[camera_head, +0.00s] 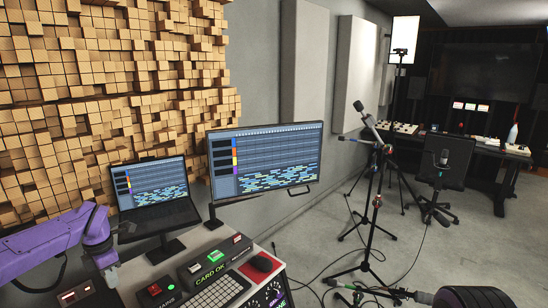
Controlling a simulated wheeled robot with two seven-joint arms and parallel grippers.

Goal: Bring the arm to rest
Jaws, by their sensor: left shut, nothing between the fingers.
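My left arm, purple with dark joints, comes in from the left edge and bends down at its wrist. My left gripper (111,276) points down beside the left part of the desk console (150,270). It is small and partly dark in this view; it is shut and holds nothing. My right gripper is not in view.
A laptop (152,192) and a monitor (265,160) stand behind the console. Microphone stands (372,205) and cables occupy the floor at right. An office chair (443,165) stands farther back.

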